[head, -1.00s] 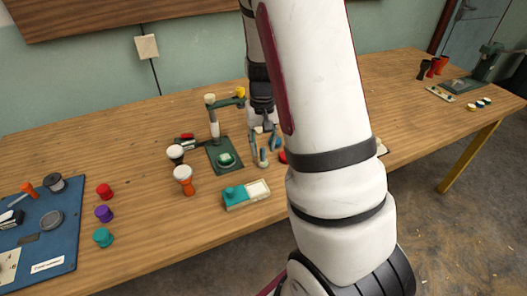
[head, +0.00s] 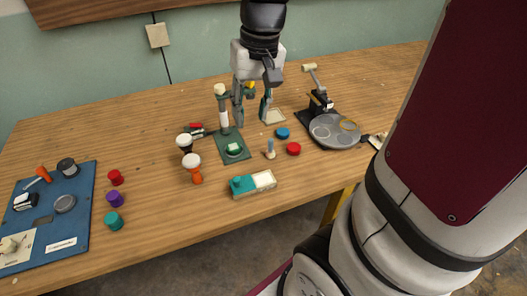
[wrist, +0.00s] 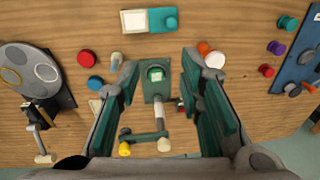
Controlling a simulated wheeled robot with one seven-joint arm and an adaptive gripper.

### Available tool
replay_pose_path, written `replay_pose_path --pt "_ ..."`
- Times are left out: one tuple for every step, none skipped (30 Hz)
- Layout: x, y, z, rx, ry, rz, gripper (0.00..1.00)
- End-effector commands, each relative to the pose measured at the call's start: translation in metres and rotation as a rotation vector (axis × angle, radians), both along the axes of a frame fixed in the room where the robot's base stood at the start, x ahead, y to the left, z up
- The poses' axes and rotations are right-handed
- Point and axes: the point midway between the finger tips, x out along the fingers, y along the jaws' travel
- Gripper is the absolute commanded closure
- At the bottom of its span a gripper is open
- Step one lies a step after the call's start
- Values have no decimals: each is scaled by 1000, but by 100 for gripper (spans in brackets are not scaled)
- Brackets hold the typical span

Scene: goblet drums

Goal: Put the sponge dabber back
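A small upright peg with a pale top and grey-blue lower part (head: 270,150), probably the sponge dabber, stands on the table between the green-based stand and the red disc. It also shows in the wrist view (wrist: 116,61). My gripper (head: 251,120) is open and empty, above and behind the peg, over the back right of the stand. In the wrist view its fingers (wrist: 160,72) are wide apart, with the stand's green base (wrist: 154,90) seen between them. A shallow tray (head: 266,181) has a teal knobbed piece (head: 242,185) at one end and a white pad at the other.
The stand's post (head: 223,115) rises close to my fingers. A red disc (head: 293,149), blue disc (head: 282,133) and round grey plate (head: 335,131) lie right. Coloured knobs and a blue board (head: 85,210) are at left.

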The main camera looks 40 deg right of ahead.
Motion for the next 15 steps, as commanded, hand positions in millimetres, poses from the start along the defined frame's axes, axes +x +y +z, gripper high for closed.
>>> replay_pose_path --pt "-15 14 12 -2 -24 36 66" --pt "-23 21 16 -3 -33 56 66" --pt "-35 31 22 -6 -44 83 66" --pt "-45 37 26 -10 -54 102 66" --pt "-54 43 29 -16 -61 122 66" --pt "-67 51 33 -23 -74 147 66" --pt "-76 56 35 -30 -83 165 66" --pt "-86 61 37 -37 -90 182 66" --pt "-97 66 39 -49 -100 204 66" --pt "-106 70 39 -58 -108 219 66" --pt "-114 73 39 -66 -115 234 66" --pt "-123 76 39 -77 -121 252 66" --pt "-130 78 39 -85 -127 261 66" --pt "-135 80 38 -92 -132 270 66" --pt "-142 81 38 -101 -138 281 66"
